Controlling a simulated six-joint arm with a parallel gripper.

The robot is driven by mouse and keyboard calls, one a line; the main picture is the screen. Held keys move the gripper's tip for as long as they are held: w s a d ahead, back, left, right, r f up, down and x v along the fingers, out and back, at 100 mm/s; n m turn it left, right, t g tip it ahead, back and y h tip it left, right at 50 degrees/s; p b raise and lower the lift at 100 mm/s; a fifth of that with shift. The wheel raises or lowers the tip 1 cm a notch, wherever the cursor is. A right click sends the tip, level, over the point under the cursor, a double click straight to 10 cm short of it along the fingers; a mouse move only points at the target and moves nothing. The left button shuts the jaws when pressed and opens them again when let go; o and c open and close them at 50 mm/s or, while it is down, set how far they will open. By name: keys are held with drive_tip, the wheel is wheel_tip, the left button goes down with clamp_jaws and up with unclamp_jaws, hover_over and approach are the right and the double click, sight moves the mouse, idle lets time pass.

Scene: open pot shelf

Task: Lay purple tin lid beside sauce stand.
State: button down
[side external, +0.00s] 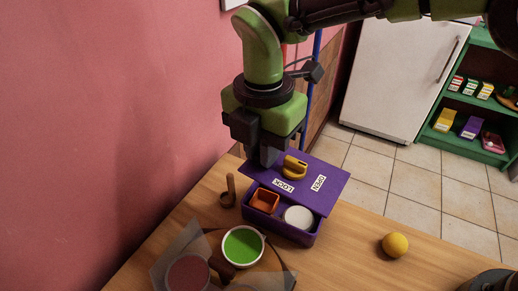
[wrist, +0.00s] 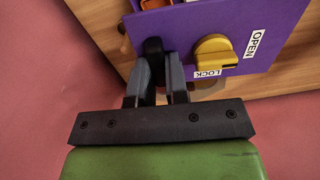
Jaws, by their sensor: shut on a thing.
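The purple tin (side external: 284,232) sits on the wooden table, holding an orange square cup and a white round item. Its flat purple lid (side external: 325,178) covers only the back part, leaving the front open. The lid has a yellow knob and LOCK and OPEN labels; it also shows in the wrist view (wrist: 285,25). My gripper (side external: 264,158) is at the lid's left edge, its fingers (wrist: 156,70) closed around a dark rounded piece there. The fingertips are partly hidden. The sauce stand (side external: 272,262) is at the front left, with a green sauce bowl (side external: 243,246) and a dark red one (side external: 188,274).
A brown wooden hooked piece (side external: 228,192) stands left of the tin, near the pink wall. A yellow ball (side external: 395,245) lies on the right of the table. Table space between tin and ball is clear. A white fridge and green shelf stand beyond.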

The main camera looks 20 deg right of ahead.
sight(296, 188)
drive_tip(key=s+d+f+m, duration=0.1)
drive_tip(key=s+m, duration=0.1)
drive_tip(key=s+d+f+m, duration=0.1)
drive_tip(key=s+m, duration=0.1)
drive_tip(key=s+f+m, duration=0.1)
drive_tip(key=s+m, duration=0.1)
drive_tip(key=shift+s+d+f+m, duration=0.1)
drive_tip(key=shift+d+f+m, duration=0.2)
drive_tip(key=shift+d, duration=0.1)
drive_tip(key=s+d+f+m, duration=0.2)
drive_tip(key=s+d+m, duration=0.3)
drive_tip(key=s+m, duration=0.3)
drive_tip(key=shift+d+f, duration=0.15)
drive_tip(key=shift+f, duration=1.45)
drive_tip(key=shift+d+f, duration=0.1)
drive_tip(key=shift+f, duration=1.5)
drive_tip(key=shift+f, duration=0.25)
drive_tip(key=c, duration=1.1)
unclamp_jaws()
drive_tip(key=shift+o, duration=0.2)
wheel_tip(296, 188, up, 7)
